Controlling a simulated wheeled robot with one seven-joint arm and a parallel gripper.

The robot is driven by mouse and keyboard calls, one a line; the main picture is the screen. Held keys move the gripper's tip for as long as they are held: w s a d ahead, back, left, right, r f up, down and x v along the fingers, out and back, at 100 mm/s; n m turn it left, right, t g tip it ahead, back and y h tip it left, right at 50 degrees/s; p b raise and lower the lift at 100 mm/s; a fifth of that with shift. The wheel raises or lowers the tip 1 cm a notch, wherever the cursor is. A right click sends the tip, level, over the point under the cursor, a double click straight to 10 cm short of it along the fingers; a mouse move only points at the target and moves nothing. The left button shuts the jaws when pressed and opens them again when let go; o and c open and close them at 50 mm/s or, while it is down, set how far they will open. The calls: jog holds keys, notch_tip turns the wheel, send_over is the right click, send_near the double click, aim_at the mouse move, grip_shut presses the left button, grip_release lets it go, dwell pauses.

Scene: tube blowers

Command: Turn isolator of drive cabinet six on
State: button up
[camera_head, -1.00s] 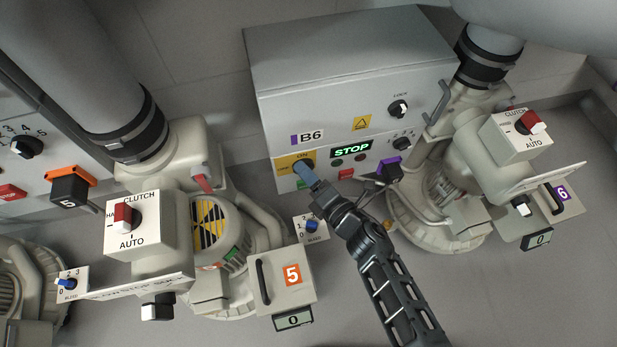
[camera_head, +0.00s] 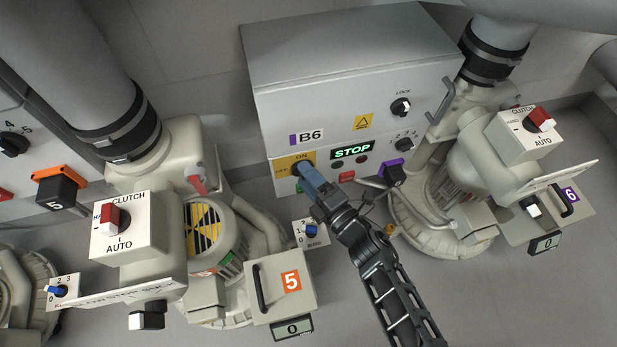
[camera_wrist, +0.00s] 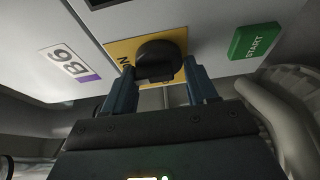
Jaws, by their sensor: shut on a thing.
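The drive cabinet labelled B6 (camera_head: 355,110) stands at the top middle of the head view. Its isolator is a dark round knob (camera_wrist: 158,62) on a yellow plate (camera_head: 284,165) with ON lettering, at the cabinet's lower left. In the wrist view my gripper (camera_wrist: 162,82) has one finger on each side of the knob and is shut on it. In the head view my gripper (camera_head: 314,182) reaches up to the yellow plate and hides most of the knob. The knob's exact pointing is hard to tell.
A green START button (camera_wrist: 254,42) sits beside the isolator. The STOP display (camera_head: 352,152) is lit green. A purple-topped black box (camera_head: 393,172) is right of my gripper. The unit marked 5 (camera_head: 281,287) stands lower left, and the unit marked 6 (camera_head: 548,212) at right.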

jog(key=o, duration=1)
jog(key=p+v, duration=0.2)
jog(key=v, duration=0.5)
jog(key=shift+s+d, duration=0.2)
jog(key=shift+s, duration=0.15)
